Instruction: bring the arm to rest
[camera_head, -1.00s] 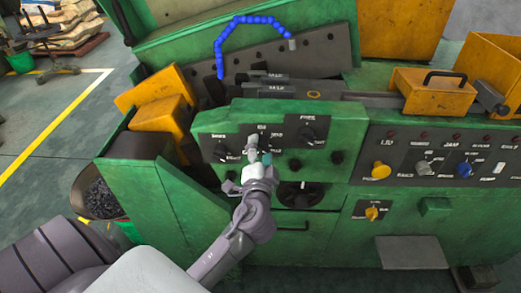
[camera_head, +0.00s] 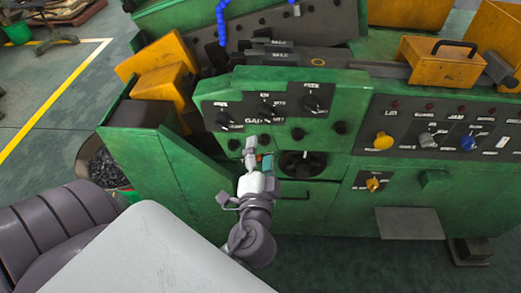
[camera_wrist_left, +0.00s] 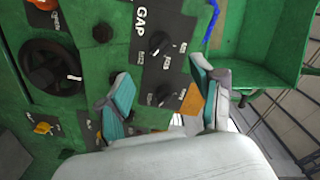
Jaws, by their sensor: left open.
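My left arm reaches in from the lower left in the head view. My left gripper (camera_head: 257,160) is in front of the green machine's control panel, below its row of black knobs. In the left wrist view the two teal-lined fingers (camera_wrist_left: 165,103) stand apart with nothing between them. Black knobs on the panel (camera_wrist_left: 160,48) show beyond and between the fingers. The gripper appears apart from the panel. My right gripper is not in view.
The green machine (camera_head: 330,215) fills the front, with a yellow knob (camera_head: 383,141) and a blue knob (camera_head: 467,143) at right. A bin of dark pieces (camera_head: 102,168) stands at left. A grey step plate (camera_head: 408,223) juts out low. Open floor (camera_head: 50,125) lies at far left.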

